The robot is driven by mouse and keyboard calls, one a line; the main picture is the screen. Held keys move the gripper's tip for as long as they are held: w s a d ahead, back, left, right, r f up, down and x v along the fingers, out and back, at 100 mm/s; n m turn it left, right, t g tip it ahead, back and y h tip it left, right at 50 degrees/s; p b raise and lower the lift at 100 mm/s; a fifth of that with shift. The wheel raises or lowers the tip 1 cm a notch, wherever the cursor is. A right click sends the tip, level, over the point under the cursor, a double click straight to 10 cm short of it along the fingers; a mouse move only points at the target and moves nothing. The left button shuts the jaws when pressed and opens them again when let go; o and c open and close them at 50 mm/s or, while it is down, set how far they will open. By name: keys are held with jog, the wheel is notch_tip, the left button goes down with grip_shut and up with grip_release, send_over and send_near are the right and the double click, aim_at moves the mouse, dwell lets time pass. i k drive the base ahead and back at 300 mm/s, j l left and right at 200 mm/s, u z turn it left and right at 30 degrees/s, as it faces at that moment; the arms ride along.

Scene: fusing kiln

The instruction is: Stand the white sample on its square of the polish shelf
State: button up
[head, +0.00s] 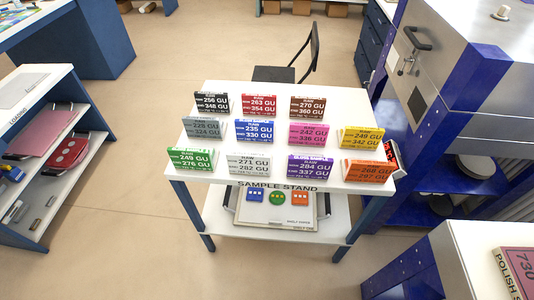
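The white sample (248,165) stands tilted back in the front row of the white-topped sample stand (220,101). It reads 271 GU and 282 GU. The green sample (190,160) is on its left and the purple sample (310,167) on its right, with gaps between. My gripper is not in view.
Several other coloured samples fill the stand's rows, including blue (254,131) and orange (369,172). A black chair (300,60) stands behind it. A blue and silver kiln (465,60) is on the right, a shelf unit (50,150) on the left. Floor in front is clear.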

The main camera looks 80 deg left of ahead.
aim_at(239, 162)
jog(key=u, duration=0.5)
jog(key=l+u, duration=0.1)
jog(key=u, duration=0.9)
jog(key=k+u, duration=0.1)
jog(key=u, duration=0.9)
